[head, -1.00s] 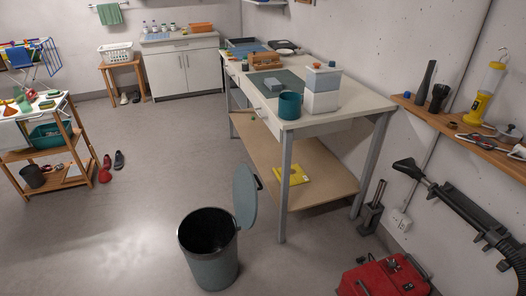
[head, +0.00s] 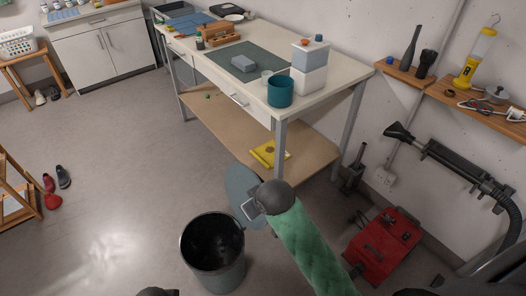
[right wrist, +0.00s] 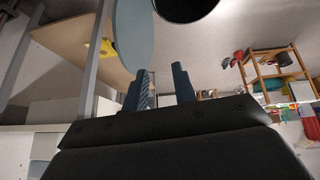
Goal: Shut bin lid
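The bin (head: 213,262) is a grey-blue round container with a dark, open mouth, standing on the floor. Its lid (head: 238,190) is a grey-blue disc raised steeply on the bin's right side. The lid (right wrist: 133,35) and the bin's dark mouth (right wrist: 186,6) also show in the right wrist view. My right gripper (head: 250,207) is by the lid's outer face, partly hidden by my wrist. In the right wrist view its two fingers (right wrist: 160,88) are apart with nothing between them. Whether a finger touches the lid is unclear.
A workbench (head: 330,84) with a lower shelf (head: 205,118) stands behind the lid, one leg close by. A yellow packet (head: 268,153) lies on that shelf. A red case (head: 383,245) sits on the floor at right. Floor left of the bin is clear.

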